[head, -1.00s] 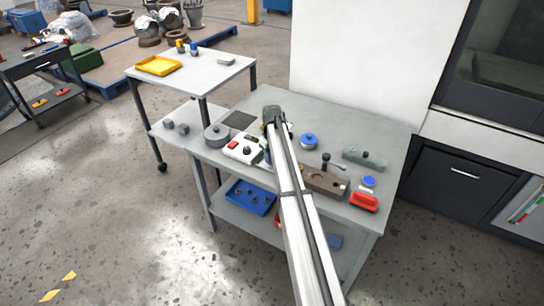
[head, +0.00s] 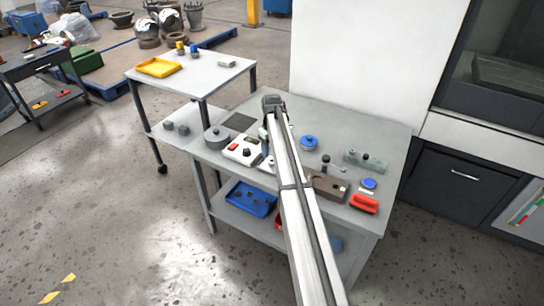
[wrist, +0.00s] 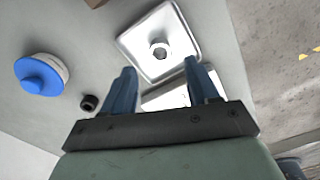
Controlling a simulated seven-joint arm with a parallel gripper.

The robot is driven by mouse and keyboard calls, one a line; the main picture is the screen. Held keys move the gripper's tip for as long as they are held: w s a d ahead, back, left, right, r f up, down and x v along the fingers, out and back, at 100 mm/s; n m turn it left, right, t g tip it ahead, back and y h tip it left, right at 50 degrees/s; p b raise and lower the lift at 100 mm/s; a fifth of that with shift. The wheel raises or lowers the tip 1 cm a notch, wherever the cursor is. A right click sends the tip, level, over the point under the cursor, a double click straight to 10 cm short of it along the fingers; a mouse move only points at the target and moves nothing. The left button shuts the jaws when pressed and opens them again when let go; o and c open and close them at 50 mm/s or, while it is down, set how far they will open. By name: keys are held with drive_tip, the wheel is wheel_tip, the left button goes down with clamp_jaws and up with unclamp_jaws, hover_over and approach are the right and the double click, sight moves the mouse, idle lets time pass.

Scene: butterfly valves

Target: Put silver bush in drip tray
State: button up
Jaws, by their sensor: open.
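A silver square drip tray (wrist: 138,46) shows at the top middle of the wrist view. A small silver bush (wrist: 160,51), a ring with a dark hole, sits inside its rim. My gripper (wrist: 160,66) is open, with its two blue fingers apart and nothing held between them. The fingertips point toward the tray and appear on either side of its near edge; their height above it is hard to tell. In the head view my arm covers most of the tray and the gripper.
A blue-topped round part (wrist: 40,76) and a small black bush (wrist: 89,102) are left of my fingers. A white box with a red button (head: 243,150) lies left of my arm. A brown block (head: 326,186) and red part (head: 364,203) stand right. A blue bin (head: 250,198) is below.

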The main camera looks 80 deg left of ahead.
wheel_tip(320, 180, up, 7)
idle(0.3)
drive_tip(key=shift+o, duration=0.7)
drive_tip(key=shift+w, duration=0.1)
drive_tip(key=o, duration=0.6)
drive_tip(key=shift+m+y, duration=0.3)
drive_tip(key=w+r, duration=0.2)
drive_tip(key=w+d+r, duration=0.1)
drive_tip(key=w, duration=0.1)
drive_tip(key=w+d+r, duration=0.1)
drive_tip(key=w+r, duration=0.1)
drive_tip(key=shift+r, duration=0.35)
drive_tip(key=shift+o, duration=0.2)
drive_tip(key=r, duration=0.1)
drive_tip(key=w+d+r, duration=0.2)
drive_tip(key=shift+d+r, duration=0.1)
drive_tip(key=shift+r, duration=0.15)
drive_tip(key=d+r+m, duration=0.4)
drive_tip(key=d+m, duration=0.2)
drive_tip(key=m, duration=0.7)
wheel_tip(320, 180, down, 10)
drive_tip(key=shift+w+f, duration=0.2)
drive_tip(key=shift+a, duration=0.15)
